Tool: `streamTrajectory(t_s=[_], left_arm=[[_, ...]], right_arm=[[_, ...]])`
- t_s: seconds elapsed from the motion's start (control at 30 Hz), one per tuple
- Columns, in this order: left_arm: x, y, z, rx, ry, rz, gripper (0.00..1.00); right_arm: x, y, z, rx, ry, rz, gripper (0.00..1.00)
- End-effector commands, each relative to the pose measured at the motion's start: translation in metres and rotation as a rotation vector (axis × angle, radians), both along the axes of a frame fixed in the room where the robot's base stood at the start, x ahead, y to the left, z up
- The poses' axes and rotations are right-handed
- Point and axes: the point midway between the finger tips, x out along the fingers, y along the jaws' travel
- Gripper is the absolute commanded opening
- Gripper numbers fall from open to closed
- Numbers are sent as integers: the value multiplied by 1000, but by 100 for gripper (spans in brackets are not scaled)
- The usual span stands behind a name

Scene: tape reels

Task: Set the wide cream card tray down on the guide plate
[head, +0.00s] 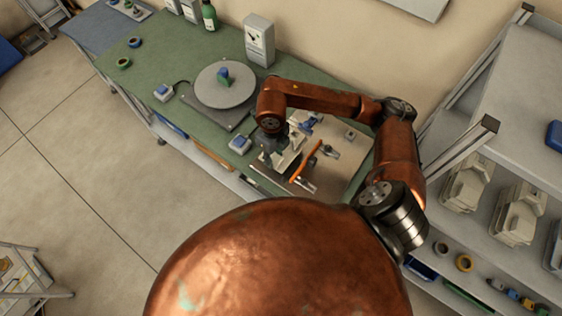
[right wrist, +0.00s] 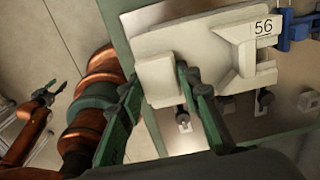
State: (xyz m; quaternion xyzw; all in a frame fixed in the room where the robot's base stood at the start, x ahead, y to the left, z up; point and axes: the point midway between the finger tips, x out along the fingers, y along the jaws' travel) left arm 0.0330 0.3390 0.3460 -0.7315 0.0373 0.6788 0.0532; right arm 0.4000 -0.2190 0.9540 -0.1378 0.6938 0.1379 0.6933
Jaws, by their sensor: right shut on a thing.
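The cream card tray (right wrist: 205,42), marked 56, fills the upper middle of the right wrist view. My right gripper (right wrist: 160,80) is shut on its near block, one green finger on each side. In the head view, my right gripper (head: 272,145) is over the left part of the tan plate (head: 345,160), which I take for the guide plate. The tray (head: 287,160) is partly hidden there by the gripper. I cannot tell whether the tray touches the plate. My left gripper (right wrist: 48,91) shows small at the left of the right wrist view; its jaws are unclear.
An orange bar (head: 306,162) and small fittings are on the plate. A blue clamp (right wrist: 297,27) is beside the tray's right end. A grey turntable (head: 225,88) stands on the green bench left of my right gripper. Shelves (head: 500,130) stand at the right.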

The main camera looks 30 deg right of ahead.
Motion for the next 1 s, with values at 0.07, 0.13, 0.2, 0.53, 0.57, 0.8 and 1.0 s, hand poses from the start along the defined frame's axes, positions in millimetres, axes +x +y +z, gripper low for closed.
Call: streamTrajectory(t_s=[0.07, 0.13, 0.2, 0.53, 0.57, 0.8, 1.0], left_arm=[[1, 0, 1, 0, -1, 0, 40], [1, 0, 1, 0, -1, 0, 40], [1, 0, 2, 0, -2, 0, 40], [3, 0, 6, 0, -5, -1, 40], [3, 0, 6, 0, -5, -1, 40], [4, 0, 6, 0, -5, -1, 40], [3, 0, 3, 1, -4, -1, 40]], right_arm=[[-5, -9, -11, -2, 1, -3, 3], [-7, -14, -17, -2, 1, -1, 3], [-8, -16, -21, 0, -1, -1, 3], [-12, -22, -52, 0, 2, -1, 3], [-11, -22, -55, 0, 1, -1, 3], [-10, -21, -59, 0, -2, 1, 3], [-10, -21, -62, -1, -1, 1, 34]])
